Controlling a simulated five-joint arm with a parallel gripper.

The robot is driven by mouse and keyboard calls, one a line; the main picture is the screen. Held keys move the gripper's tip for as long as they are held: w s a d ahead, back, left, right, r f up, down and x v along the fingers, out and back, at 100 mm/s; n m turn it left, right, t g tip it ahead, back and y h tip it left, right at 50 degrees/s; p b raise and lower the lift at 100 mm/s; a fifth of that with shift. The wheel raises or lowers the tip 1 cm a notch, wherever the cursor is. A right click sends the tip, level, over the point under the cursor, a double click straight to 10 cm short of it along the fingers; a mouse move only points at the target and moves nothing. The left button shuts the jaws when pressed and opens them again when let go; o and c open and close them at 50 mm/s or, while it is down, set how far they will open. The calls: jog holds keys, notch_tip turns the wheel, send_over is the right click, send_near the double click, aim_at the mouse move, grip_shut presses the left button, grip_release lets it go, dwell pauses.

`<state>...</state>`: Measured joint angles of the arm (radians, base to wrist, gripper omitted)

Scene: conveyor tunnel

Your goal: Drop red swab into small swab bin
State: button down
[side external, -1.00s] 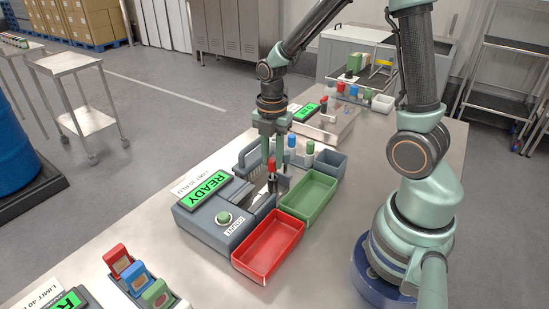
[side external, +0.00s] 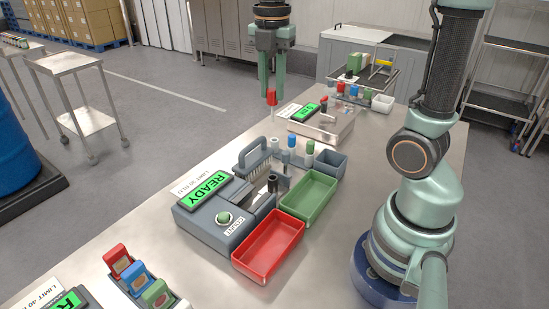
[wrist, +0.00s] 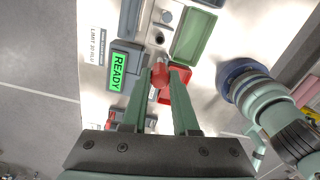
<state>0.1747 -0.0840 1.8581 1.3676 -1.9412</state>
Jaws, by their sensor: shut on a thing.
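My gripper (side external: 271,92) is shut on the red swab (side external: 271,99) and holds it upright, high above the far side of the work station. The swab's red cap also shows between my fingers in the wrist view (wrist: 160,74). A small grey-blue open bin (side external: 331,164), which looks like the small swab bin, stands on the table behind the green tray. It is below and to the right of my gripper in the side view. Blue-capped (side external: 292,142) and green-capped (side external: 309,147) swabs stand beside it.
A green tray (side external: 327,178) and a red tray (side external: 290,228) lie in front. A READY display (side external: 213,184) and green button (side external: 223,218) sit further left. Another station with trays is behind.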

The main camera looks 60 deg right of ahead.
dwell(0.3)
jog(key=s+d+f, duration=0.5)
jog(key=d+f, duration=0.2)
jog(key=d, duration=0.2)
jog(key=s+d+f, duration=0.4)
jog(key=d+f, duration=0.3)
jog(key=d, duration=0.1)
jog(key=shift+d+f, duration=0.15)
jog(key=shift+f, duration=3)
jog(key=c, duration=0.6)
grip_release()
notch_tip(320, 180, up, 12)
